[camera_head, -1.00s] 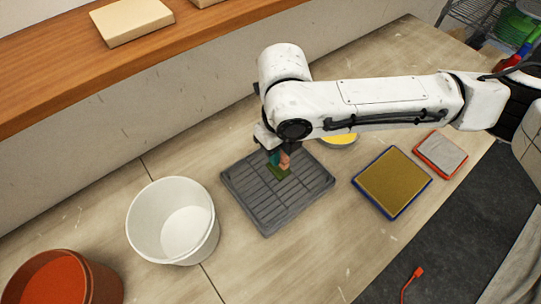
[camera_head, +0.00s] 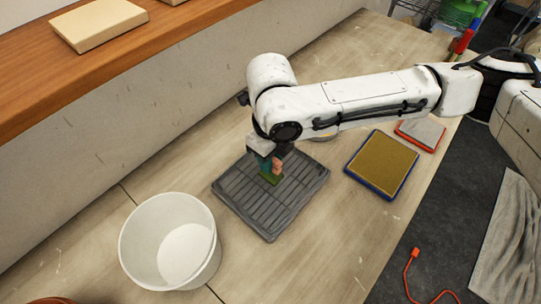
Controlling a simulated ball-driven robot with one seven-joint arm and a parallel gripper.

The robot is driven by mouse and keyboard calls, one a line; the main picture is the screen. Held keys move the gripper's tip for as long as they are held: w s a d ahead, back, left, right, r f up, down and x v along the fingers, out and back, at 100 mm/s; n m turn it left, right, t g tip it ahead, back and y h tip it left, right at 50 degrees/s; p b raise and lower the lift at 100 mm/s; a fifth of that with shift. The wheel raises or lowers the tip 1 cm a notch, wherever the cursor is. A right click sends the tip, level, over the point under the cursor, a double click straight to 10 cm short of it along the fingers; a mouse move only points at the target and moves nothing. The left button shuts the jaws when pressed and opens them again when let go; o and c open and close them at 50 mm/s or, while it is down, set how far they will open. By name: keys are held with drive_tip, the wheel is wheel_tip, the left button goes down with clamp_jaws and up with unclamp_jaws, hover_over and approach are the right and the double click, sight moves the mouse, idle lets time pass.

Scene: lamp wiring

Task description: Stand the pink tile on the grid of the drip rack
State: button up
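My gripper (camera_head: 271,160) points down over the dark grey drip rack (camera_head: 304,189), close above its far half. A salmon-pink piece (camera_head: 278,167), which looks like the pink tile, shows right under the gripper at its right side. A teal piece (camera_head: 264,163) is beside it on the left. A green piece (camera_head: 271,179) is just below them at the rack's grid. The parts overlap and are small. I cannot tell whether the fingers grip the pink tile, or whether its lower edge touches the grid.
A white bucket (camera_head: 140,243) stands left of the rack. A blue-edged tan pad (camera_head: 382,164) and a red-edged grey pad (camera_head: 421,132) lie to the right. A yellowish bowl is mostly hidden behind my arm. A cream block (camera_head: 99,24) lies on the wooden shelf (camera_head: 40,80).

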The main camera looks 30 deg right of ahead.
drive_tip(key=o, duration=0.3)
wheel_tip(320, 180, up, 12)
drive_tip(key=b, duration=0.1)
drive_tip(key=shift+r, duration=0.2)
idle(0.5)
